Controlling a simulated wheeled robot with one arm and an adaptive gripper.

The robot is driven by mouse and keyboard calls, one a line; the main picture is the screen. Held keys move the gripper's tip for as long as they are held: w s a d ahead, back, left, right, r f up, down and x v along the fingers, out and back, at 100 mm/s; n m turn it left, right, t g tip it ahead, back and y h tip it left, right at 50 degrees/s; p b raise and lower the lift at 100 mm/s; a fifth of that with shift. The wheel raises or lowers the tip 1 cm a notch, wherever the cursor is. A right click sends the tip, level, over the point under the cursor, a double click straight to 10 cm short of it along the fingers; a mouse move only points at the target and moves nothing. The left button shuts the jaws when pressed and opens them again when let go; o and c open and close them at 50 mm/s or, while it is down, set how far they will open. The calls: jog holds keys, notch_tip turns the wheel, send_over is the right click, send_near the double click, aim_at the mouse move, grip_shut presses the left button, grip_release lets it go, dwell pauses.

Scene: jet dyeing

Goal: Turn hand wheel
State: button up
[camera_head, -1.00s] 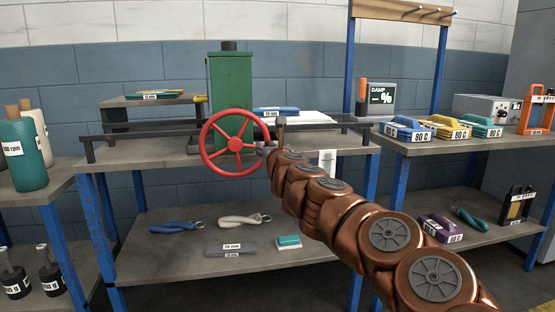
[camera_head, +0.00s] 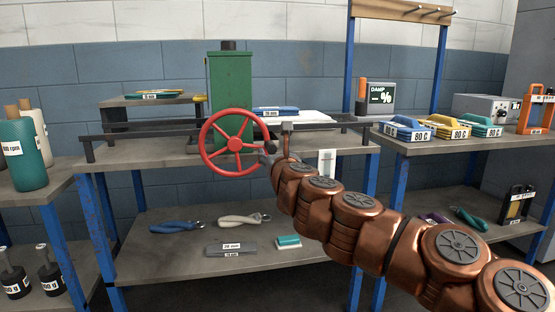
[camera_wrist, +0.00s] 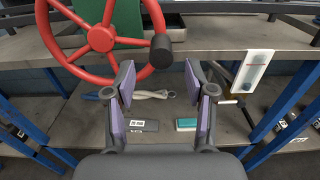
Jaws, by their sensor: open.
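The red hand wheel (camera_head: 229,143) has several spokes and stands upright in front of the green machine column (camera_head: 231,88). It also shows in the wrist view (camera_wrist: 101,38), with a dark knob handle (camera_wrist: 161,51) on its right rim. My gripper (camera_wrist: 159,82) is open and empty, its two purple-padded fingers reaching forward. In the wrist view the knob appears just beyond and between the fingertips, apart from them. In the head view the end of my copper arm is just right of the wheel, and the fingers are hard to make out there.
The bench shelf (camera_head: 180,240) below holds blue pliers (camera_head: 175,227), pale pliers (camera_head: 243,219) and a small teal block (camera_head: 288,242). A white gauge plate (camera_wrist: 250,71) hangs from the bench edge at right. A right-hand bench (camera_head: 420,147) carries several labelled blocks.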

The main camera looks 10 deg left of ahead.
jog(key=shift+v, duration=1.75)
jog(key=shift+r, duration=0.1)
